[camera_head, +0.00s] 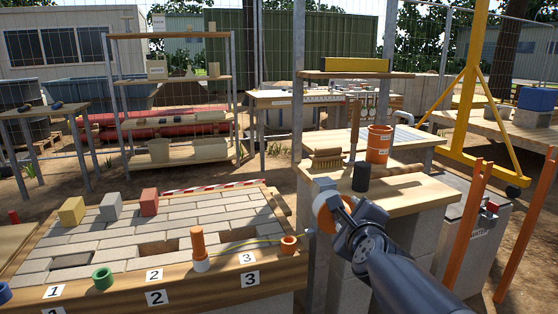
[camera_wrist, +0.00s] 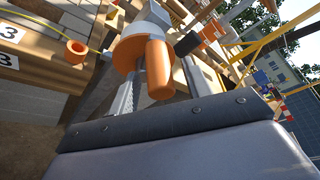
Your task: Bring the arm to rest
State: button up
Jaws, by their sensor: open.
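My gripper (camera_head: 326,208) is at the end of my dark arm, right of the paved bench and in front of the wooden shelf unit. My arm comes in from the lower right of the head view, bent at the wrist, and hides part of the shelf unit's base.
The paved bench (camera_head: 170,285) bears coloured blocks, rings and an orange-and-white peg (camera_head: 199,250). An orange ring (camera_head: 289,244) lies near my gripper with a yellow cord. The wooden shelf (camera_head: 420,190) holds an orange pot (camera_head: 379,143), a dark cylinder (camera_head: 361,178) and a brush (camera_head: 326,158).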

jog(key=r+p+v, duration=0.1)
jog(key=p+v, duration=0.3)
jog(key=v, duration=0.4)
jog(key=b+x, duration=0.1)
jog(key=x, duration=0.2)
jog(key=b+x, duration=0.2)
jog(key=x, duration=0.2)
jog(key=f+b+x, duration=0.1)
jog(key=b+x, duration=0.1)
jog(key=x, duration=0.1)
jog(key=shift+w+f, duration=0.15)
jog(key=shift+f, duration=0.05)
jog(key=shift+w+b, duration=0.3)
jog(key=shift+w, duration=0.1)
jog(key=shift+s+a+f+n+t+h, duration=0.1)
jog(key=shift+s+a+n+t+h, duration=0.25)
jog(key=shift+n, duration=0.45)
jog(key=shift+a+f+n, duration=0.15)
jog(key=shift+a+n, duration=0.15)
jog(key=shift+n, duration=0.2)
jog(key=shift+t, duration=0.25)
jog(key=shift+a+f, duration=0.1)
